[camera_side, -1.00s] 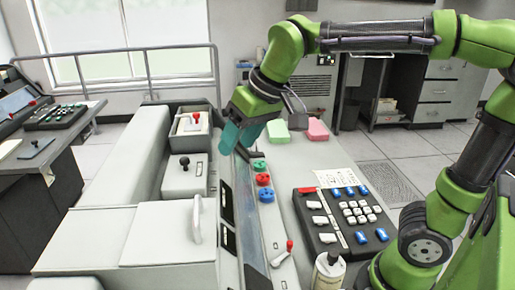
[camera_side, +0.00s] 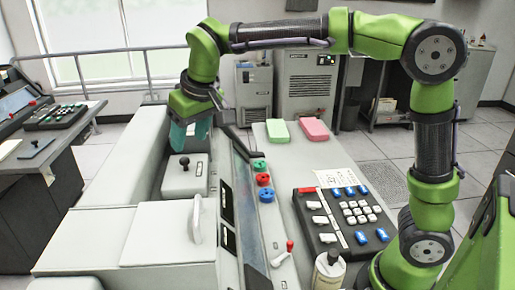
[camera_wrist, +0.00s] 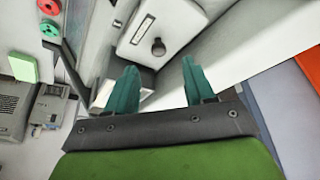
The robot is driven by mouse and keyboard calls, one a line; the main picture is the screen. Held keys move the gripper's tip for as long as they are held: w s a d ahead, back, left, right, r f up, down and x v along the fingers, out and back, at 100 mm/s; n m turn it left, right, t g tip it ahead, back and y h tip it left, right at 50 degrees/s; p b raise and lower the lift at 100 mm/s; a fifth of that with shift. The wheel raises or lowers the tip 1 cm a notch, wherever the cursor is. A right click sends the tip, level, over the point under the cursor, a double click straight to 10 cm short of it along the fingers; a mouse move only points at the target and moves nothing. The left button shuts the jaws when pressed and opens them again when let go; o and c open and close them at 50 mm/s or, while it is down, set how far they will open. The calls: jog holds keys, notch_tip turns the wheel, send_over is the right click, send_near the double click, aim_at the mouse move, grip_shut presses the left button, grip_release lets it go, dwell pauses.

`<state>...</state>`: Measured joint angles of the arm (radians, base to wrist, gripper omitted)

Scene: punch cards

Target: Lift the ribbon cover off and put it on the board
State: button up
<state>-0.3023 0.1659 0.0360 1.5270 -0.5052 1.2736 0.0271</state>
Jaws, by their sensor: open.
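My gripper (camera_side: 190,146) is open and empty, fingers pointing down above the machine's upper deck. It hides the box with the red knob. The small light-grey box with a black knob (camera_side: 185,177) stands just in front of it. In the wrist view the fingers (camera_wrist: 160,68) are apart, and the black-knobbed box (camera_wrist: 145,30) lies beyond their tips. A larger white lid with an upright handle (camera_side: 160,235) sits shut at the machine's front. I cannot tell which of these is the ribbon cover. No part is clearly marked as the board.
Green (camera_side: 277,130) and pink (camera_side: 314,128) blocks rest on the grey desk top (camera_side: 290,158). Green, red and blue spools (camera_side: 264,180) line the strip beside the deck. A black keypad (camera_side: 345,215) and a bottle (camera_side: 328,272) stand at the right front.

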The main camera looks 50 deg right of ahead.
aim_at(185, 159)
jog(key=x, duration=0.7)
jog(key=shift+w+d, duration=0.1)
jog(key=shift+w, duration=0.15)
jog(key=shift+c, duration=0.3)
grip_shut()
